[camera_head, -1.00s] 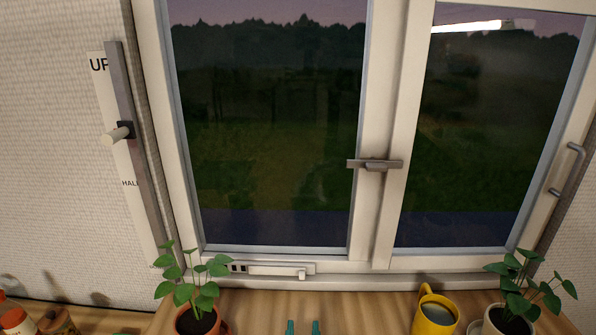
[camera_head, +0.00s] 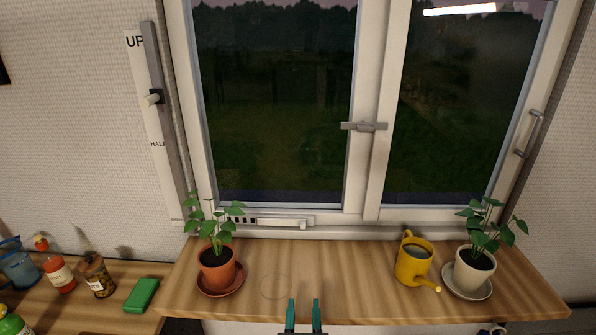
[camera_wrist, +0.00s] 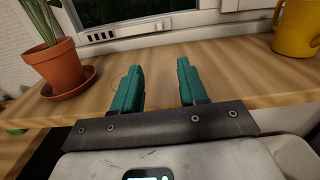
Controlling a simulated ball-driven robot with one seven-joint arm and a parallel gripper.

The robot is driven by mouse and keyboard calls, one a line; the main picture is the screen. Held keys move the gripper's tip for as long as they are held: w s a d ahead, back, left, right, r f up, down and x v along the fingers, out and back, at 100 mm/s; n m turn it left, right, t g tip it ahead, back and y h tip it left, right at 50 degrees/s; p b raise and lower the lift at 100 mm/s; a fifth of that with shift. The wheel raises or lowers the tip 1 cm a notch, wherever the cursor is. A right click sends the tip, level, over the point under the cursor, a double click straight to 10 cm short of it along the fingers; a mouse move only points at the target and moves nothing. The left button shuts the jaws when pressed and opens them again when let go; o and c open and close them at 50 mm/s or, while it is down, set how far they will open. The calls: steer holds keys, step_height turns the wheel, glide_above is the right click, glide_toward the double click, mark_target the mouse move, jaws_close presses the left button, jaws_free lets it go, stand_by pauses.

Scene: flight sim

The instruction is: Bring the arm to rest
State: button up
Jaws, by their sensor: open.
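My gripper (camera_head: 304,312) shows at the bottom middle of the head view, with two teal fingers pointing towards the window. The fingers stand apart with nothing between them. In the wrist view my gripper (camera_wrist: 160,88) is also open and empty, at the front edge of the wooden sill (camera_wrist: 225,70). Its fingers overlap the sill in the picture; I cannot tell whether they touch it. The rest of my arm is mostly out of view.
On the sill (camera_head: 340,270), a plant in a terracotta pot (camera_head: 217,270) stands left; a yellow watering can (camera_head: 412,268) and a plant in a pale pot (camera_head: 473,270) stand right. The sill's middle is clear. A lower left surface holds bottles, a jar (camera_head: 97,278) and a green block (camera_head: 141,295).

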step_height(320, 180, up, 4)
steer(key=s+d+r+n+t+y, duration=0.1)
steer(key=s+d+n+t+y, duration=0.1)
steer(key=n+y, duration=0.8)
steer(key=s+d+f+n+g+h, duration=0.1)
steer(key=s+d+f+n+g, duration=0.4)
steer(key=n, duration=0.6)
steer(key=s+d+f+n+g, duration=0.3)
steer(key=s+f+n+g, duration=0.4)
steer(key=n, duration=0.4)
steer(key=s+d+f+n+g+h, duration=0.1)
steer(key=s+d+f+g+h, duration=0.1)
steer(key=s+d, duration=0.6)
steer(key=s+d+f+n+g+h, duration=0.2)
steer(key=s+d+g+h, duration=0.3)
steer(key=s+d, duration=0.3)
steer(key=s+f+h, duration=0.1)
steer(key=s, duration=0.2)
steer(key=shift+s+d+h, duration=0.15)
steer(key=shift+s+h, duration=0.25)
